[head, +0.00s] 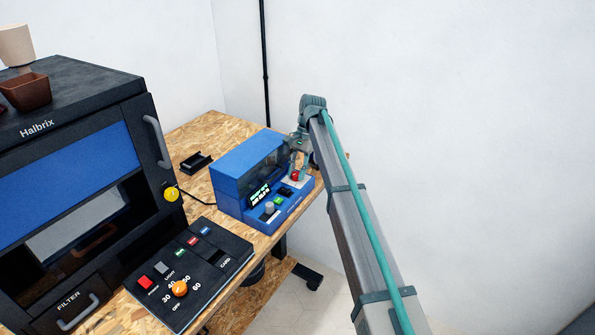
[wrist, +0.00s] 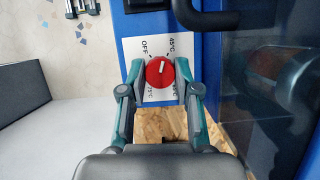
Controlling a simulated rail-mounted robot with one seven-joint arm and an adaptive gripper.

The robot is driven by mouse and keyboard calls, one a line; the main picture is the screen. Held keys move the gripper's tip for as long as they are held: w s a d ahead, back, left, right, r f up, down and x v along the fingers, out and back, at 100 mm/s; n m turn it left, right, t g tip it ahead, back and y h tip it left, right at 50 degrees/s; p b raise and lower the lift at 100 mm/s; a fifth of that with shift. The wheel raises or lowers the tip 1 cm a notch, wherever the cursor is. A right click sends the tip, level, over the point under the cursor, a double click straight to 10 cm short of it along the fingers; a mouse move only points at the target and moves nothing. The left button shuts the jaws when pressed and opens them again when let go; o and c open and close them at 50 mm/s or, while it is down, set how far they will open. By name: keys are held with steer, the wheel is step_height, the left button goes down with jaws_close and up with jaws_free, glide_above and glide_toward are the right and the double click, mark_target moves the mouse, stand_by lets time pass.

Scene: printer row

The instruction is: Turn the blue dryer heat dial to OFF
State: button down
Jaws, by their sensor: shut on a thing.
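The blue dryer (head: 235,172) stands on the wooden bench in the head view. Its red heat dial (head: 295,175) is at the far end of the front panel, under my gripper (head: 299,165). In the wrist view the dial (wrist: 158,76) sits on a white label plate (wrist: 131,46). My gripper (wrist: 161,82) is shut on the dial, one finger on each side. The dial's white mark points roughly up in the picture, between the OFF and 45°C labels. Other temperature labels are partly hidden by the fingers.
A black printer (head: 75,95) with a brown cup on top stands at the left. Its control panel (head: 215,255) with an orange knob lies in front. A small black holder (head: 196,162) is behind the dryer. The floor to the right is clear.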

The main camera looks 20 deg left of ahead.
steer(key=shift+n+h+p, duration=0.4)
steer(key=shift+n+p, duration=0.1)
steer(key=shift+n, duration=0.6)
steer(key=c, duration=0.8)
jaws_free()
steer(key=shift+c, duration=0.2)
